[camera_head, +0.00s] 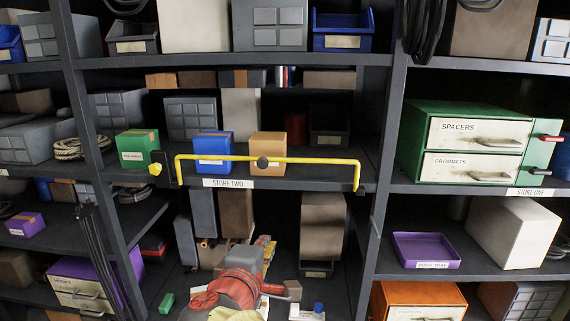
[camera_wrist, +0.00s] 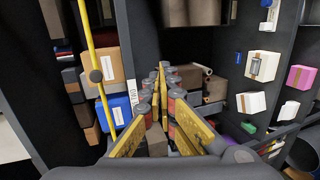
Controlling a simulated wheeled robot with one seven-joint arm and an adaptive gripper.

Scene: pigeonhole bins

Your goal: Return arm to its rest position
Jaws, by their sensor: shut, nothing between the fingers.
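My gripper (camera_wrist: 161,78) reaches forward in the wrist view, its two yellow fingers together at the tips with nothing between them. The wrist picture is turned on its side. In the head view my arm rises from the bottom middle, in front of the lower bay under the STORE TWO label (camera_head: 228,183). A yellow bar (camera_head: 315,161) runs across the front of the STORE TWO shelf. Behind it stand a blue box (camera_head: 212,146) and a tan box (camera_head: 267,147); a green box (camera_head: 137,148) stands at left. My gripper is apart from these boxes.
Dark shelf uprights (camera_head: 387,150) stand on both sides of the bay. At right are a green drawer cabinet (camera_head: 412,140), a purple tray (camera_head: 426,247) and an orange drawer unit (camera_head: 380,299). Grey and brown boxes, including a tall brown box (camera_head: 322,228), stand inside the lower bay.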

